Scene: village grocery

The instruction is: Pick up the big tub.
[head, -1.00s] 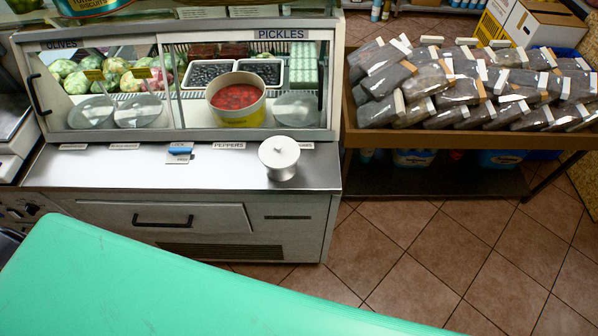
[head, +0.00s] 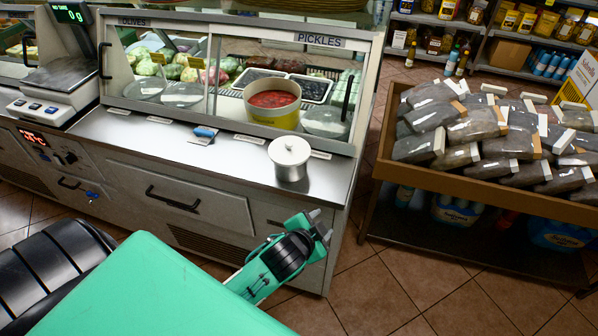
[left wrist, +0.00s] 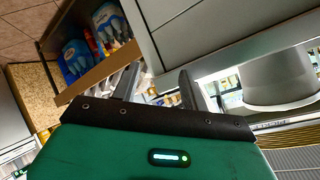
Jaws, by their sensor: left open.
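A big round tub (head: 272,112) with a yellow lower wall, a pale rim and red contents stands upright inside the glass display case, in front of dark trays. A smaller white lidded pot (head: 290,160) stands on the steel counter in front of the case. My left gripper (head: 321,222) is open and empty, low in front of the counter's right end, well apart from the tub. In the left wrist view its two fingers (left wrist: 158,88) are spread with nothing between them. A grey round pot (left wrist: 275,75) shows there at the right. My right gripper is not in view.
The case glass (head: 150,75) and a steel ledge (head: 225,158) lie around the tub. A scale (head: 55,90) stands at the left. A wooden bin (head: 475,185) of dark packets stands at the right. Tiled floor (head: 385,285) is clear between.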

